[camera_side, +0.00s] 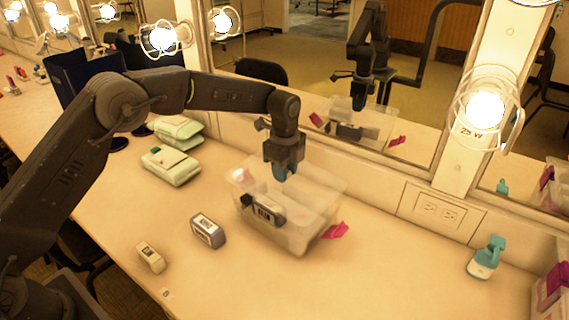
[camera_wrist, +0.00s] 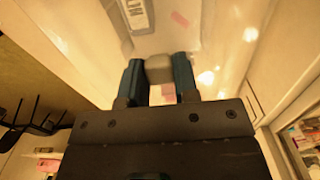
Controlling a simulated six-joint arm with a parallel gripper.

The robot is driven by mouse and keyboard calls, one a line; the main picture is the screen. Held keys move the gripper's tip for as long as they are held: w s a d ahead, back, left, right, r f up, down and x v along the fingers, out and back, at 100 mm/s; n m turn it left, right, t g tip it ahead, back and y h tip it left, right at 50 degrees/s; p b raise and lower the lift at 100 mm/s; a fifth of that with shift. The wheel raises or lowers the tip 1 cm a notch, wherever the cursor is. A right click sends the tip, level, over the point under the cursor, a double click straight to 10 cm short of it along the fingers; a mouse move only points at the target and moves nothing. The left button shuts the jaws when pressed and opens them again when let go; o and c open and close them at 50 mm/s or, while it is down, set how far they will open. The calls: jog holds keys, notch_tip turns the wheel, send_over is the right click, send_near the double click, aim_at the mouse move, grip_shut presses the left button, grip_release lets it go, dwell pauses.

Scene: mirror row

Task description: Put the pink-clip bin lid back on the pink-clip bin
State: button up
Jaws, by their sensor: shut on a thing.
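The pink-clip bin (camera_side: 297,237) is a clear tub on the counter against the mirror wall, with a pink clip (camera_side: 335,231) flared out at its right end. A grey-and-white device with a display (camera_side: 266,211) shows through its wall, and in the wrist view (camera_wrist: 137,14). My gripper (camera_side: 285,172) is over the bin, pointing down. In the wrist view its blue fingers (camera_wrist: 160,80) are shut on a grey knob (camera_wrist: 159,68), apparently the handle of the clear bin lid (camera_wrist: 185,45). The lid is hard to make out; I cannot tell whether it touches the rim.
Two small devices (camera_side: 207,230) (camera_side: 150,257) lie left of the bin. Pale green cases (camera_side: 172,166) lie behind them. A teal-topped device (camera_side: 485,259) stands at the right, near another pink-clipped container (camera_side: 551,292). The front counter between is clear. The mirror repeats the arm and bin.

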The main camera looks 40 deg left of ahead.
aim_at(285, 186)
jog(key=shift+f, duration=2.6)
jog(key=o, duration=1)
notch_tip(285, 186, up, 20)
jog(key=shift+f, duration=0.1)
